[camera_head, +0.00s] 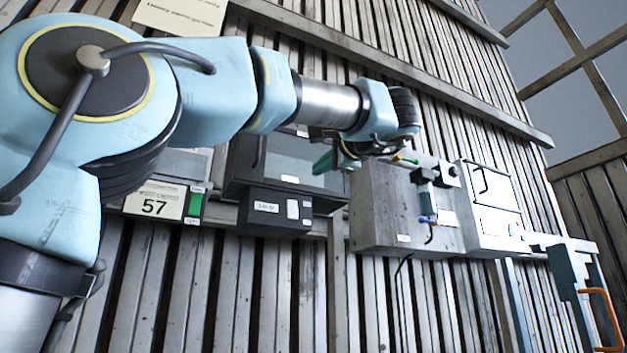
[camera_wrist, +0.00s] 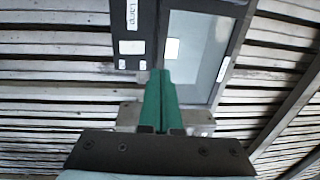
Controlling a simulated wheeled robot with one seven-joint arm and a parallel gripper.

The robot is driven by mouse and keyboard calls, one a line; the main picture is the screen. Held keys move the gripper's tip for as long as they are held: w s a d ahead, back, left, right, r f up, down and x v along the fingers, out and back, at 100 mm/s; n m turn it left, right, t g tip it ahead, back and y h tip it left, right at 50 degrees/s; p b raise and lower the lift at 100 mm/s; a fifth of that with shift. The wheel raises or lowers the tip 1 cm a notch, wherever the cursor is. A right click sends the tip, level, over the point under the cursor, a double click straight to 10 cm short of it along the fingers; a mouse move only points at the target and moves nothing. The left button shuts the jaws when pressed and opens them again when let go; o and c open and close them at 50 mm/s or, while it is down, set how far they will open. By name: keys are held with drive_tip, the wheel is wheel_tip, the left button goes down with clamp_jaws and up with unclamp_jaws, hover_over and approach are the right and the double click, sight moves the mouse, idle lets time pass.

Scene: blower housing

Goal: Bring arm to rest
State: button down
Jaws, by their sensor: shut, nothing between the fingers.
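My arm reaches from the left across the head view, with my gripper (camera_head: 322,163) at its end. The green fingers point to the left, in front of a dark open-fronted box on the wall. In the wrist view my gripper (camera_wrist: 160,78) shows its two green fingers pressed together, with nothing between them.
The open box (camera_head: 285,160) has a dark labelled unit (camera_head: 275,212) below it. A grey metal box (camera_head: 385,215) and a pale box (camera_head: 490,205) are mounted to the right. A sign reading 57 (camera_head: 155,200) hangs left. An orange handle (camera_head: 606,315) is at lower right.

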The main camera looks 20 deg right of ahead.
drive_tip(key=shift+s+r, duration=0.1)
drive_tip(key=shift+s, duration=0.2)
idle(0.4)
